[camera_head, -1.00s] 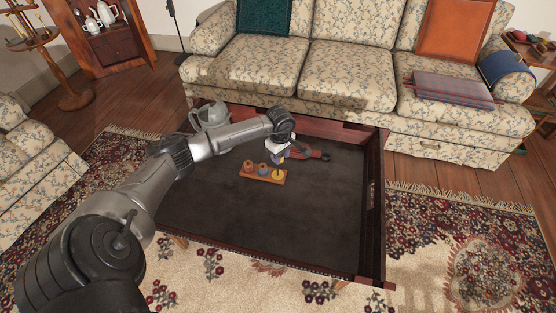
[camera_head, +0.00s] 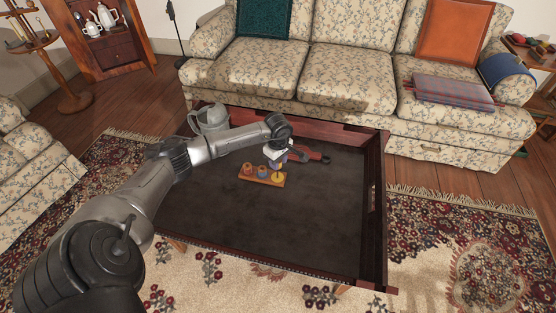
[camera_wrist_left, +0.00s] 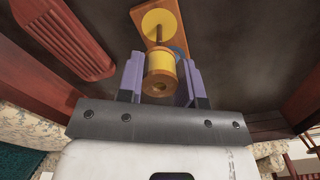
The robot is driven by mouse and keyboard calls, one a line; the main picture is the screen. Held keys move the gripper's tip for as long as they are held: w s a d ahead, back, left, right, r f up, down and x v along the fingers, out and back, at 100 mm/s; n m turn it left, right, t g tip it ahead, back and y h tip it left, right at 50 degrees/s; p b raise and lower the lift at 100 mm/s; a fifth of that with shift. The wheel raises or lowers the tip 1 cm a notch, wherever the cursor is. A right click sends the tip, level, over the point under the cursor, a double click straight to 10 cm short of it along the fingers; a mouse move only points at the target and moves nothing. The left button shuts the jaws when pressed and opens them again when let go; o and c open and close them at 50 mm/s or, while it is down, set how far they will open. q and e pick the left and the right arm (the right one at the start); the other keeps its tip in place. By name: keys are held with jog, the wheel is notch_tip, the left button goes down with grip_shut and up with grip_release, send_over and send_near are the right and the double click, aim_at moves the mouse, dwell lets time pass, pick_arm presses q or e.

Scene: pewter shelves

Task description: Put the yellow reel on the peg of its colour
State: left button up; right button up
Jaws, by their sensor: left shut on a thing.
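My left gripper (camera_head: 277,163) is over the right end of the wooden peg board (camera_head: 251,177) on the dark table top. In the left wrist view its purple fingers (camera_wrist_left: 160,68) are shut on the yellow reel (camera_wrist_left: 159,63), a wooden-ended spool with a hole in its end. Beyond the reel, the board (camera_wrist_left: 172,7) shows a yellow disc (camera_wrist_left: 156,20) with a dark upright peg (camera_wrist_left: 158,33). The reel overlaps the peg's lower part in that view, so I cannot tell the gap between them. My right gripper is not in view.
An orange-red reel (camera_head: 248,168) and a greyish reel (camera_head: 262,171) stand on the board's other places. A red slatted object (camera_head: 312,156) lies behind the gripper, also in the wrist view (camera_wrist_left: 66,38). A grey pot (camera_head: 210,118) stands back left. The table front is clear.

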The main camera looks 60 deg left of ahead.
pick_arm(q)
jog(key=shift+f+b, duration=0.7)
jog(key=shift+f, duration=0.6)
jog(key=shift+f+b, duration=1.05)
jog(key=shift+f, duration=0.5)
dwell(0.6)
jog(key=o, duration=1)
jog(key=shift+r+p, duration=3.1)
jog(key=shift+r, duration=3.85)
